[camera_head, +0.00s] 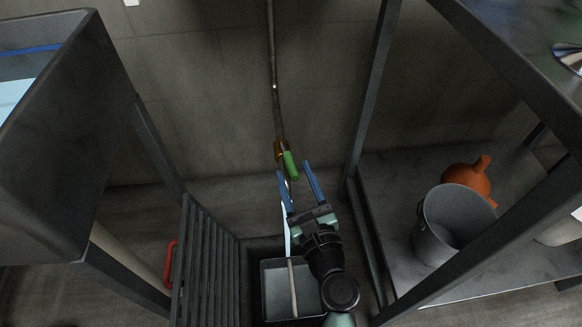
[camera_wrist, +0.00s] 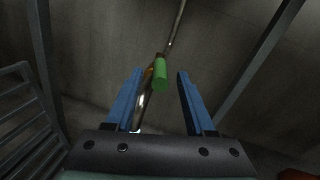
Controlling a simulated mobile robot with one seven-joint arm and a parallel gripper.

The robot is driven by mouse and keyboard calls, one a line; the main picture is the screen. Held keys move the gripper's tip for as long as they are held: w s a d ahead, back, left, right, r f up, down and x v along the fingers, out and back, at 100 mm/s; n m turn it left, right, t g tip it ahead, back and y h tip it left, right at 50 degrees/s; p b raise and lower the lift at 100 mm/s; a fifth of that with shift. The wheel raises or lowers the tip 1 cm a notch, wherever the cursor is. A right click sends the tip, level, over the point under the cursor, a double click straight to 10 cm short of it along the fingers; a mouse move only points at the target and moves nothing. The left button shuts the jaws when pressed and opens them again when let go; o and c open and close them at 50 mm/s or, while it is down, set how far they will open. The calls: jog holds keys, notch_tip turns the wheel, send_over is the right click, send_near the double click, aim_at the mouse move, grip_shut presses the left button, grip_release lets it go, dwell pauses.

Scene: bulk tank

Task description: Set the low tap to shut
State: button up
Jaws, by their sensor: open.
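The low tap has a green handle (camera_head: 290,164) beside a brass body (camera_head: 280,150), on a thin vertical pipe (camera_head: 273,70) against the wall. In the wrist view the green handle (camera_wrist: 160,75) shows beyond the fingertips, between them in the picture. My gripper (camera_head: 294,174) has blue fingers, spread apart and empty. It is just below the handle in the head view. In the wrist view the gripper (camera_wrist: 160,74) shows a clear gap around the handle, with no contact visible. Whether the tap is open or shut I cannot tell for sure.
A slatted grate (camera_head: 205,265) with a red handle (camera_head: 170,264) stands at left, beside a grey bin (camera_head: 270,290) in a floor pit. A tank (camera_head: 60,150) is at upper left. At right, a table frame (camera_head: 367,95) stands over a shelf with a grey bucket (camera_head: 432,235) and an orange jug (camera_head: 468,178).

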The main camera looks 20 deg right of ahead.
aim_at(292, 164)
jog(key=shift+w+d, duration=0.15)
jog(key=shift+w, duration=1.4)
grip_shut()
dwell(0.3)
